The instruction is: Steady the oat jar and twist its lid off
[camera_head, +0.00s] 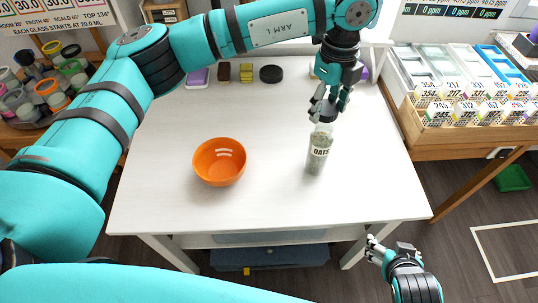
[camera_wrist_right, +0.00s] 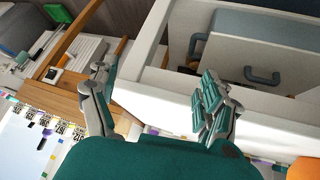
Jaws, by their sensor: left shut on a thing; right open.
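The oat jar (camera_head: 318,150), a clear jar with an "OATS" label and pale contents, stands upright on the white table (camera_head: 270,205), right of its middle. My left gripper (camera_head: 325,110) is above the jar, fingers down, shut on its dark lid (camera_head: 324,117). The fingers hide part of the lid, and I cannot tell whether the lid is still seated on the jar. My right gripper (camera_head: 378,250) is open and empty, low beyond the table's front right edge. Its spread fingers also show in the right wrist view (camera_wrist_right: 160,95), with nothing between them.
An orange bowl (camera_head: 219,162) stands left of the jar. Several small items, including a dark round one (camera_head: 271,74), line the table's back edge. A wooden rack of labelled slots (camera_head: 470,112) stands to the right. The tabletop's front right is clear.

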